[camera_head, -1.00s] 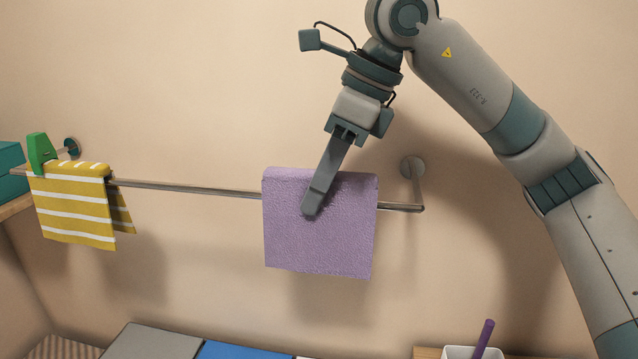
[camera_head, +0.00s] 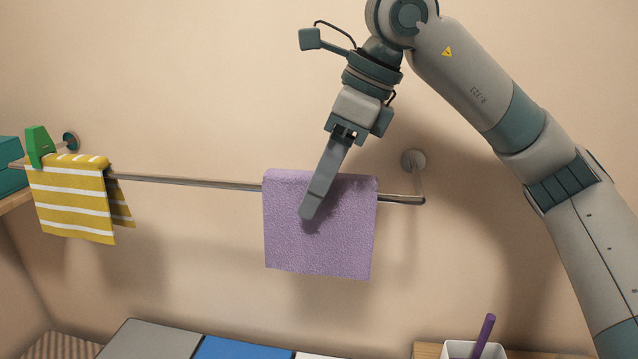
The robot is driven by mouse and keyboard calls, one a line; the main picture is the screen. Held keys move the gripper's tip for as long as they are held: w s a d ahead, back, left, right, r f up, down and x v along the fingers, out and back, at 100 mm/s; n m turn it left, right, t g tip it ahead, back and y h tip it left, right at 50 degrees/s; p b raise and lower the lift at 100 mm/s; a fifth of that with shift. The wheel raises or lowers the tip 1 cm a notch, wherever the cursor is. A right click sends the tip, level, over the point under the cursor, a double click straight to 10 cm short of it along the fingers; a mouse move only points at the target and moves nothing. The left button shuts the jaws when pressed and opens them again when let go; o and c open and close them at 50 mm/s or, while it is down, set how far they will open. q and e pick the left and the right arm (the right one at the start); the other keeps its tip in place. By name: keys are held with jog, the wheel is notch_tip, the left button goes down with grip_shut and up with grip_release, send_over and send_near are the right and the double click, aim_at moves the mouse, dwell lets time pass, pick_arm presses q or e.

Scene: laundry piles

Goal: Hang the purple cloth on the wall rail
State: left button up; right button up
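The purple cloth (camera_head: 345,245) is draped over the wall rail (camera_head: 220,184) near its right end. Its top edge shows a little above the line of the rail, and its front flap hangs straight and flat. My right gripper (camera_head: 318,195) comes from above and points down at the cloth's upper part. Its near finger stands in front of the cloth, casting a shadow on it, apparently a little off the fabric. The far finger is hidden. The gripper looks open. My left gripper is not in view.
A yellow striped cloth (camera_head: 75,205) hangs at the rail's left end with a green clip (camera_head: 39,146). A teal box (camera_head: 10,182) stands at far left. Grey and blue surfaces (camera_head: 240,349) and a white cup (camera_head: 462,350) with a purple stick are below. The rail between the cloths is bare.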

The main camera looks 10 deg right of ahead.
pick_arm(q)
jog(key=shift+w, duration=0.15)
pick_arm(e)
jog(key=shift+d+r, duration=0.1)
jog(key=shift+r, duration=0.2)
jog(key=b+v, duration=0.1)
jog(key=v, duration=0.5)
jog(key=shift+d+r, duration=0.15)
jog(key=shift+r, duration=0.1)
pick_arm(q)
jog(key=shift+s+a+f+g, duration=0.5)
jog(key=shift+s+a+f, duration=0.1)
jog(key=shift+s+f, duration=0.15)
pick_arm(e)
jog(key=v, duration=1)
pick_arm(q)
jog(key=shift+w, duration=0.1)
pick_arm(e)
jog(key=shift+s+r, duration=0.1)
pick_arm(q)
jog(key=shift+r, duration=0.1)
pick_arm(e)
jog(key=shift+s, duration=0.1)
